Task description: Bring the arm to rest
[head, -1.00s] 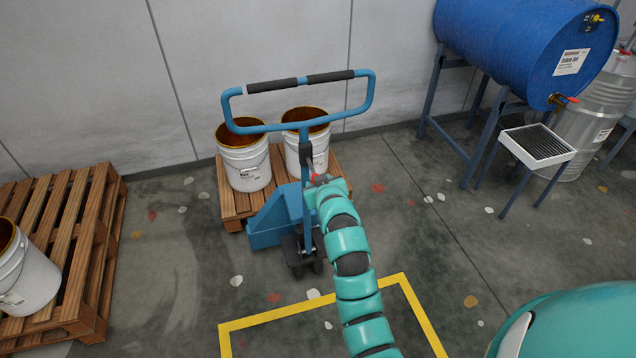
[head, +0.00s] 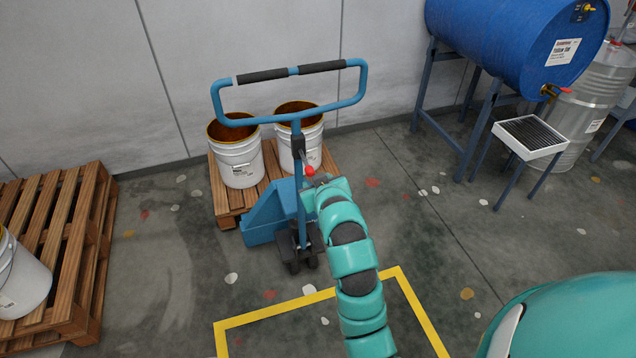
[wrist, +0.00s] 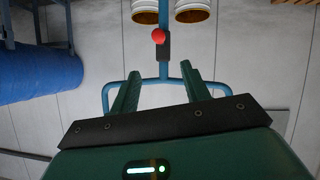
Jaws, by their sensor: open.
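My teal arm reaches forward from the bottom of the head view toward a blue pallet truck (head: 270,215). My gripper shows in the wrist view (wrist: 158,82), with its two green fingers apart and nothing between them. The fingers point toward the truck's blue handle (head: 290,72), whose loop also shows in the wrist view (wrist: 105,100). A red knob (wrist: 158,35) sits on the handle's shaft, just beyond the fingers in that picture. In the head view the red knob (head: 309,171) is beside the end of my arm; I cannot tell whether they touch.
Two white buckets (head: 238,160) stand on a wooden pallet (head: 228,200) at the truck. Another pallet (head: 60,220) with a bucket (head: 22,285) is at left. A blue drum (head: 505,40) on a stand and a drip tray (head: 530,137) are at right. Yellow lines (head: 275,311) mark clear floor.

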